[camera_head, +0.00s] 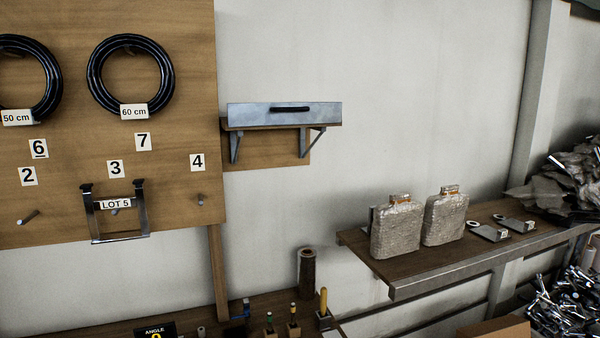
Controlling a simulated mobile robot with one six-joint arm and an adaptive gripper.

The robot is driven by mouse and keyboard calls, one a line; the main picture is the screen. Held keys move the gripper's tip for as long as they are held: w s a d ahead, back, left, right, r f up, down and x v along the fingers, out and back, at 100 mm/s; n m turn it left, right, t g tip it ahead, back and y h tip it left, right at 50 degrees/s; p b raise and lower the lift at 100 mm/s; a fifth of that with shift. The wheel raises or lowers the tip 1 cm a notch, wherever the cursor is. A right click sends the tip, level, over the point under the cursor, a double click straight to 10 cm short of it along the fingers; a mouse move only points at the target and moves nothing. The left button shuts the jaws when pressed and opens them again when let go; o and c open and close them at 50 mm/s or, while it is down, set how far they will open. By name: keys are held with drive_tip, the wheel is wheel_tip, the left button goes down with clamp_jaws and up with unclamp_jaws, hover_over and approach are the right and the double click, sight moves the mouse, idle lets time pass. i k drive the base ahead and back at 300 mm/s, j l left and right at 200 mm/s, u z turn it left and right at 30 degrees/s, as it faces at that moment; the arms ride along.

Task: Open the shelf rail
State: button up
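A grey metal drawer (255,115) with a black bar handle (292,109) sits on a small wooden wall shelf (333,124) held by metal brackets. Its front looks flush and shut; I cannot tell which part is the shelf rail. A lower wooden shelf (357,241) with a metal front edge (440,278) stands to the right. My gripper is not in view.
A wooden board (190,60) with black coils, numbered tags and a metal frame (120,238) is at left. Two wrapped bottles (397,230) and metal brackets stand on the right shelf. A bench (260,310) with tools is below. Metal scrap piles (565,305) lie at far right.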

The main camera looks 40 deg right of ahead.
sight(241, 114)
drive_tip(key=z, duration=1.2)
drive_tip(key=j+z, duration=0.25)
drive_tip(key=j, duration=0.15)
